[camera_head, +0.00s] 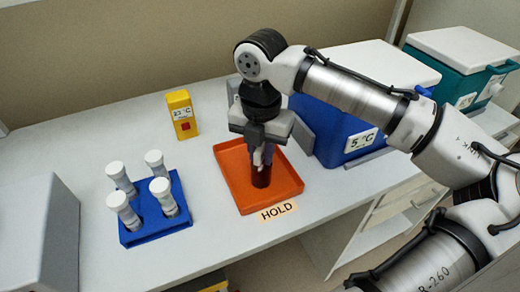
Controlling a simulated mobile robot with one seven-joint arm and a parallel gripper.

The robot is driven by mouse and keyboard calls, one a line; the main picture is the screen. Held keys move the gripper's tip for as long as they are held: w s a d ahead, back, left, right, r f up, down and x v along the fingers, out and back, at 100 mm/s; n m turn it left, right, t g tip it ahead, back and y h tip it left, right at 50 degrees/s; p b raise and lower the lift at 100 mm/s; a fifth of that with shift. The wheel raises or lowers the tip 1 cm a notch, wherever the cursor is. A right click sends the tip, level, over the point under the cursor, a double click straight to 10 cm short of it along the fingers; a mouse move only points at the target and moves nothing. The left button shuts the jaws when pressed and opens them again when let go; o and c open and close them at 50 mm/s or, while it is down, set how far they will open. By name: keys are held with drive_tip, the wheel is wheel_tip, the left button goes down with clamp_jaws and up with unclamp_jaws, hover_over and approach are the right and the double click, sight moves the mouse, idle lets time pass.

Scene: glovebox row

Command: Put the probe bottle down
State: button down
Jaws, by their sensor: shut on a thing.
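My gripper (262,158) points straight down over the orange tray (228,163), which has a "HOLD" label at its front edge. It is shut on a dark reddish-brown bottle, the probe bottle (261,179). The bottle is upright inside the outline of the tray. Its upper part is hidden by the fingers. I cannot tell whether its base touches the tray floor.
A blue rack (154,232) with several white-capped tubes stands left of the tray. A yellow "23 °C" device (182,113) is behind. A blue "5 °C" box (335,130) is to the right, a teal box (462,82) farther right. A grey box (38,235) is far left.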

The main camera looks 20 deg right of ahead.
drive_tip(key=c, duration=1.3)
unclamp_jaws()
wheel_tip(320, 180, up, 12)
drive_tip(key=shift+r, duration=0.15)
